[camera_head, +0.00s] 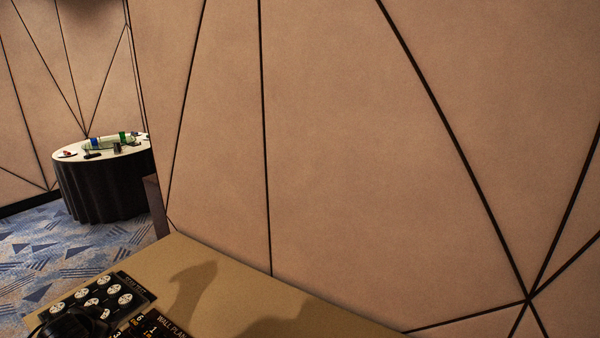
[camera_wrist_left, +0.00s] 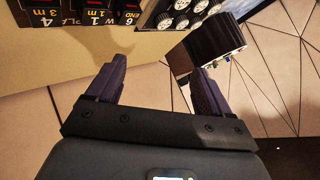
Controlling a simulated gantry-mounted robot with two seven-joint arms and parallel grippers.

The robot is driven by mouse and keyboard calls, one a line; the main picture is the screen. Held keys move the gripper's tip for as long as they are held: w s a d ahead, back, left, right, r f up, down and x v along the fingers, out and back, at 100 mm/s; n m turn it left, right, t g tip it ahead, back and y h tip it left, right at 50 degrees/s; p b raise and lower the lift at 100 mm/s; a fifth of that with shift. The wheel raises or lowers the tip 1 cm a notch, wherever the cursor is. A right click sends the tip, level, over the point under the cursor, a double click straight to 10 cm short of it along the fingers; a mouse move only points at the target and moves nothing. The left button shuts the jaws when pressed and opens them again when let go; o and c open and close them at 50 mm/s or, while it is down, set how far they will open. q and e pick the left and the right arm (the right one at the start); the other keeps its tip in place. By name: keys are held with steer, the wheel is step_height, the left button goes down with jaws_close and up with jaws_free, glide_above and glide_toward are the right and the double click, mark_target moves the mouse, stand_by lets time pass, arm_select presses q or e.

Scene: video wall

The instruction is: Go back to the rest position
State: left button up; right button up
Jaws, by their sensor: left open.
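My left gripper (camera_wrist_left: 155,78) shows in the left wrist view with its two dark purple fingers spread wide and nothing between them. In the head view, a dark rounded shape (camera_head: 70,323) at the bottom left edge is too cut off to identify. My right gripper is in neither view.
A tan desk (camera_head: 235,300) carries a black panel with white dials (camera_head: 104,292) and a "WALL PLAN" panel (camera_head: 158,326). A tan panelled wall (camera_head: 340,150) rises behind. A round, dark-skirted table (camera_head: 100,190) with small items stands far left on patterned carpet.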

arm_select(q)
steer(key=s+a+n+g+y, duration=0.3)
steer(key=s+a+n+g, duration=0.2)
steer(key=s+a+g, duration=0.35)
steer(key=s+d+f+m+t+h, duration=0.1)
steer(key=s+d+f, duration=0.2)
steer(key=d+f, duration=0.2)
steer(key=s+d+f+m+t+h, duration=0.1)
steer(key=s+d+f, duration=0.3)
steer(key=d, duration=0.6)
steer(key=s+d+f+m+t+h, duration=0.1)
steer(key=s+d+f, duration=0.2)
steer(key=d+f, duration=0.2)
steer(key=shift+s+d+f+m, duration=0.1)
steer(key=shift+d+f+m, duration=0.1)
steer(key=shift+d, duration=0.65)
steer(key=shift+s+d+f+m, duration=0.1)
steer(key=shift+d+m, duration=0.1)
steer(key=shift+d, duration=0.65)
steer(key=s+d+r+h, duration=0.1)
steer(key=s+d+h, duration=0.4)
steer(key=s+d, duration=1.35)
step_height(320, 180, up, 36)
steer(key=s+p, duration=0.2)
steer(key=p, duration=3.3)
steer(key=shift+a, duration=0.45)
